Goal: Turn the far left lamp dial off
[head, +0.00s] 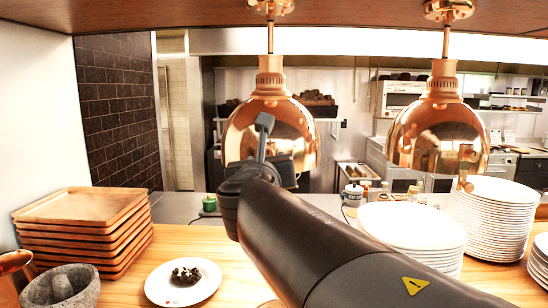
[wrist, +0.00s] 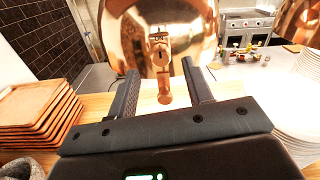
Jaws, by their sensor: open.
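The left copper heat lamp (head: 243,118) hangs from the shelf overhead, and its shade fills the top middle of the wrist view (wrist: 125,30). Its copper dial (wrist: 165,98) shows in the wrist view as a small plate on the shade with a rounded handle hanging down. My gripper (wrist: 160,68) is open, with one finger on each side of the dial and gaps showing on both sides. In the head view my gripper (head: 265,140) is in front of the lamp and hides the dial.
A second copper lamp (head: 437,135) with its own dial (head: 463,166) hangs to the right. Stacks of white plates (head: 415,225) stand below it. Wooden trays (head: 85,225), a stone mortar (head: 60,287) and a plate of dark food (head: 183,282) are at left on the counter.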

